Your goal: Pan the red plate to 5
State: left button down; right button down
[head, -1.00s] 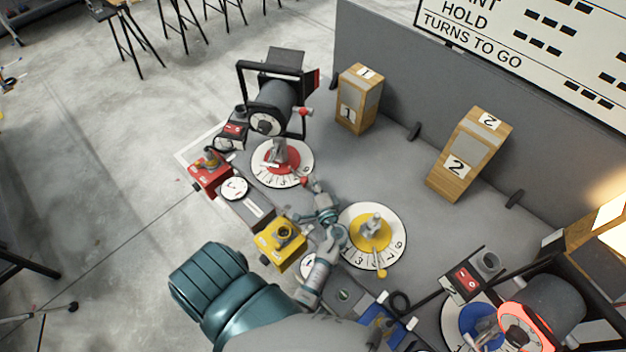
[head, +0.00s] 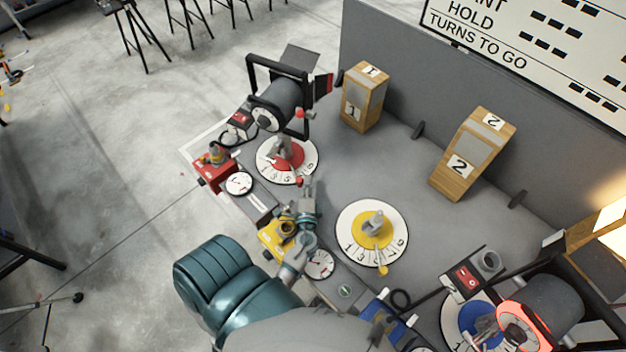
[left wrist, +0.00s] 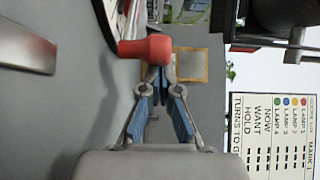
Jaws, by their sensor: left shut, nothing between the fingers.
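The red plate (head: 291,151) sits on a white numbered dial (head: 262,166) under the upper-left lamp (head: 279,105). Its red knob (head: 299,183) is at the dial's near edge, around the 5; the exact reading is too small to tell. My left gripper (head: 307,188) is shut and empty beside the knob, on its right in the head view. In the left wrist view the red knob (left wrist: 146,48) shows just beyond and left of the closed fingertips (left wrist: 163,75); contact cannot be told. My right gripper is not in view.
The yellow plate's dial (head: 348,246) lies right of my left arm, and a yellow switch box (head: 272,238) is close under it. A red box (head: 213,167) stands at left. Wooden blocks 1 (head: 364,97) and 2 (head: 473,155) stand behind, with clear grey surface before them.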

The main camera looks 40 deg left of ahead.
aim_at(299, 184)
pick_arm(q)
jog(key=shift+s+a+f+m+t+h, duration=0.1)
jog(key=shift+s+a+m+t+h, duration=0.1)
jog(key=shift+s+m+t+h, duration=0.15)
jog(key=shift+s+a+b, duration=0.25)
jog(key=shift+s+b, duration=0.1)
jog(key=shift+s, duration=0.2)
jog(key=shift+s+a+b, duration=0.25)
jog(key=shift+s+b, duration=0.05)
jog(key=shift+s, duration=0.2)
jog(key=shift+s+a+m+t+h, duration=0.15)
jog(key=shift+s+m+t+h, duration=0.15)
jog(key=shift+h, duration=0.25)
jog(key=shift+s+a+m+t+h+b, duration=0.25)
jog(key=shift+s+a+m+h+b, duration=0.05)
jog(key=shift+s+m+h+b, duration=0.1)
